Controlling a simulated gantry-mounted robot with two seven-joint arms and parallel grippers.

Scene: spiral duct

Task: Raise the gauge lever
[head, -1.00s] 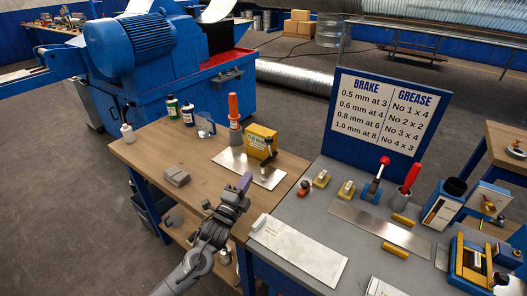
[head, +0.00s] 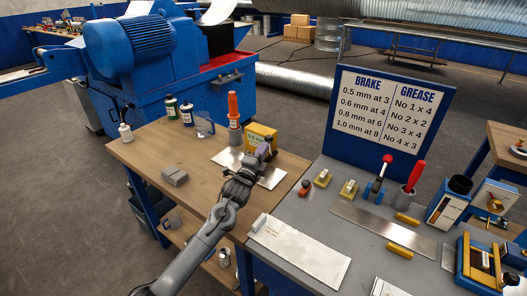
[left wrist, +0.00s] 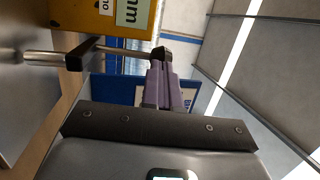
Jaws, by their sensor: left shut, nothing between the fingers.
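The gauge is a yellow block (head: 259,132) with a size label, at the back of a metal sheet on the wooden bench. In the left wrist view, its yellow face (left wrist: 85,15) fills the top left. The gauge lever (left wrist: 115,50) is a thin rod on a metallic post, with a dark end. My left gripper (head: 266,151) is over the sheet in front of the block and hides most of the lever in the head view. Its purple fingers (left wrist: 163,75) are shut and empty, with their tips at the lever's dark end; I cannot tell whether they touch. My right gripper is out of view.
An orange-red bottle (head: 234,110) stands left of the gauge. The grey table (head: 310,215) on the right holds a red-knobbed lever (head: 381,170) and a sign board (head: 390,115).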

